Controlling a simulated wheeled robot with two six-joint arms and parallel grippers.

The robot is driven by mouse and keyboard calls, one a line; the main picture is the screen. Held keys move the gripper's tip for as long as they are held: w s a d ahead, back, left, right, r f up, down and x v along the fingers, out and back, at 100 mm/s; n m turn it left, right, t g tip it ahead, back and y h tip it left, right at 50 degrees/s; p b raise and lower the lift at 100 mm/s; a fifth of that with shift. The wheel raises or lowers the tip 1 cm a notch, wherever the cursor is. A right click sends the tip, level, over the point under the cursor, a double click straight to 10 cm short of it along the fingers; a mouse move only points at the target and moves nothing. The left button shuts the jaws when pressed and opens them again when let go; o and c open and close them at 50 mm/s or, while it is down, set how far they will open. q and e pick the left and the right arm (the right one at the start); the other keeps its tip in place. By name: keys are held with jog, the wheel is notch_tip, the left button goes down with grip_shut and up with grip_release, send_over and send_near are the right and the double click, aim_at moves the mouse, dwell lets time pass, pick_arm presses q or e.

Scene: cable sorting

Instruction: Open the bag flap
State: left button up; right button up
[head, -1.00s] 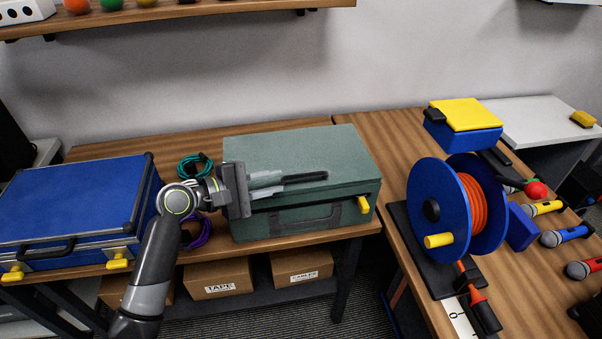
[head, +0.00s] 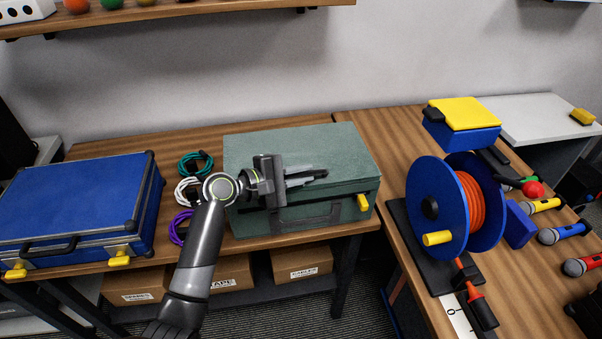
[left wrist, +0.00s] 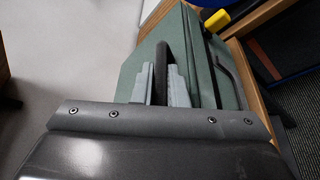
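The green bag (head: 345,150) stands on the wooden bench with its top flap lying shut. A dark bar (head: 321,173), seemingly a pull, lies on the flap and also shows in the left wrist view (left wrist: 161,65). My left gripper (head: 306,176) is over the flap's front part, reaching in from the left. In the left wrist view its two grey fingers (left wrist: 163,88) stand on either side of the bar, apart with narrow gaps, so it looks open. A dark handle (head: 305,216) and a yellow latch (head: 363,202) show on the bag's front. My right gripper is not in view.
A blue case (head: 75,195) with yellow latches lies left of the bag. Teal (head: 190,165), white (head: 183,190) and purple (head: 178,228) cable coils lie between them. A blue reel (head: 435,205) with orange cable stands on the right bench. A shelf (head: 200,14) hangs above.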

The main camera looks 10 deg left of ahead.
pick_arm(q)
jog(key=shift+r, duration=0.1)
grip_shut()
jog(key=shift+r+p, duration=0.45)
jog(key=shift+p, duration=0.35)
jog(key=r+p, duration=0.1)
jog(key=p, duration=0.1)
jog(key=w+r+n+p, duration=0.1)
jog(key=r+p, duration=0.1)
jog(key=p, duration=0.1)
jog(key=r+n+g+p, duration=0.1)
jog(key=r+p, duration=0.1)
jog(key=shift+w+a+p, duration=0.3)
jog(key=shift+w+p, duration=0.05)
jog(key=shift+w, duration=0.05)
jog(key=w+a+r+n+g+p, duration=0.1)
jog(key=w+r+n+p, duration=0.1)
jog(key=w+r+p, duration=0.3)
jog(key=shift+w+a+r+g+p, duration=0.15)
jog(key=shift+a+r+g+p, duration=0.2)
jog(key=shift+r+p, duration=0.6)
jog(key=shift+f, duration=0.2)
jog(key=shift+o, duration=2.2)
grip_release()
jog(key=shift+a, duration=0.15)
